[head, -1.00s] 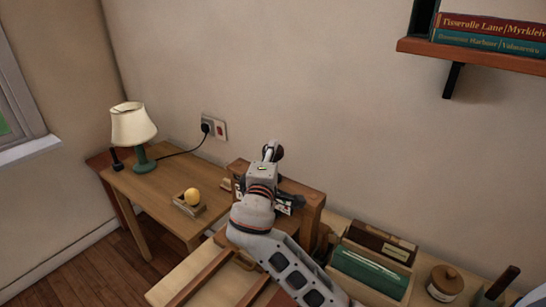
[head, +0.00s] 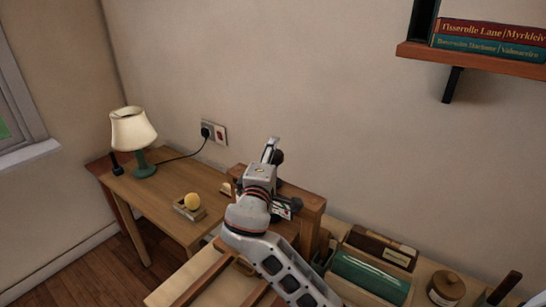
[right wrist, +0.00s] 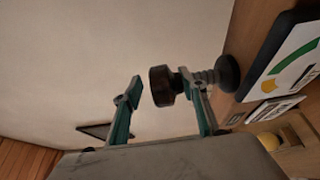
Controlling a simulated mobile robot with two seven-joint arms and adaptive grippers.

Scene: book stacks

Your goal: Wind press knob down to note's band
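The dark brown press knob (right wrist: 163,86) sits at the end of a threaded grey spindle (right wrist: 205,77) in the right wrist view. My right gripper (right wrist: 161,84) is open, its teal fingers on either side of the knob. A gap shows between the left finger and the knob. The right finger overlaps the spindle side, and I cannot tell whether it touches. A white card with a green and yellow arc (right wrist: 290,62) lies beside the spindle. In the head view, my right gripper (head: 271,152) is over the wooden press (head: 312,207), and my arm hides the knob. My left gripper is not in view.
A wooden desk (head: 150,200) at left holds a lamp (head: 134,130) and a small tray (head: 183,211) with a yellow ball (head: 192,201). A bookshelf (head: 490,58) is at upper right.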

